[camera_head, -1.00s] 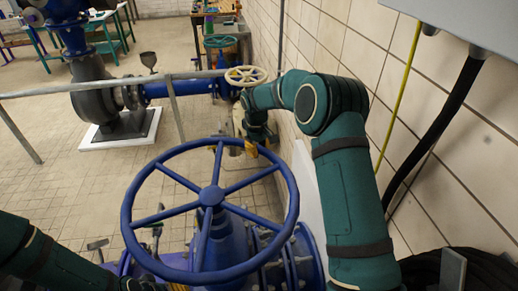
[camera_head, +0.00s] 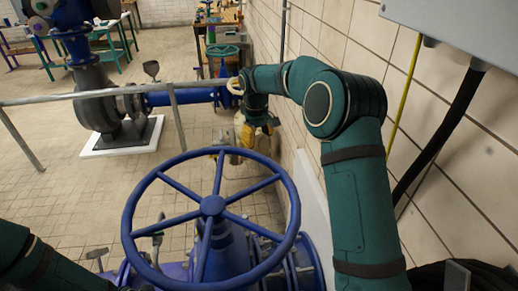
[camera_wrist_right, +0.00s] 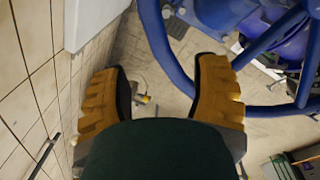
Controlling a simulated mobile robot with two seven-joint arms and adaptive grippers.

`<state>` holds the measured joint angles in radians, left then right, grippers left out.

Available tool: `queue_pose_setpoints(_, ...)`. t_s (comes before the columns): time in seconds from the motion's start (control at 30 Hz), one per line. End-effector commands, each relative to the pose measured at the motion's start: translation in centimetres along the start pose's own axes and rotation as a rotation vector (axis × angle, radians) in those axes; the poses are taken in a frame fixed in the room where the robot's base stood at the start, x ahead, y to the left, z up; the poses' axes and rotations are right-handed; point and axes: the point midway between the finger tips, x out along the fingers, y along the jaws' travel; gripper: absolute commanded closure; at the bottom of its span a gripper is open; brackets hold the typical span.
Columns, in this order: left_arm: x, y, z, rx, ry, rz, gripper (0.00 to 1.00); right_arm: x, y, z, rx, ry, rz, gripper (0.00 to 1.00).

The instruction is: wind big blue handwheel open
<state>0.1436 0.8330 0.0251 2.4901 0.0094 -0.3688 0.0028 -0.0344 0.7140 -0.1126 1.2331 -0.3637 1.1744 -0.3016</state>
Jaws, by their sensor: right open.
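The big blue handwheel (camera_head: 133,206) fills the lower middle of the head view, its spokes meeting at a hub on a blue valve body (camera_head: 228,255). My right gripper (camera_head: 247,134) is beyond the wheel's far rim, near the wall, apart from the wheel. In the right wrist view its two yellow fingers (camera_wrist_right: 158,88) are spread wide with nothing between them. There the blue rim (camera_wrist_right: 160,50) passes close beside the right-hand finger. My left arm comes in at the lower left, and its gripper is out of sight.
A tiled wall (camera_head: 410,120) runs along the right, with a grey box (camera_head: 470,25) and black hose. A grey rail (camera_head: 60,98) crosses beyond the wheel. A blue pipe (camera_head: 180,97) and pump lie behind it. The tiled floor at left is open.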

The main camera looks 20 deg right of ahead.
Motion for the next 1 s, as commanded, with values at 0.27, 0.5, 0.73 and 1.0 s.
queue_pose_setpoints(0.27,0.0,0.0,0.0,0.0,0.0,0.0,0.39,-2.6,0.0,0.0,-0.001,0.001,0.0,0.39)
queue_pose_setpoints(0.5,0.0,0.0,0.0,0.0,0.0,0.0,0.39,-2.7,0.0,0.0,-0.001,0.0,0.0,0.39)
queue_pose_setpoints(0.73,0.0,0.0,0.0,0.0,0.0,0.0,0.39,-2.6,0.0,0.0,-0.001,0.0,0.0,1.0)
queue_pose_setpoints(1.0,1.2,-0.4,0.2,0.001,-0.002,-0.001,0.39,-3.5,-8.8,-1.1,-0.136,-0.013,-0.032,1.0)
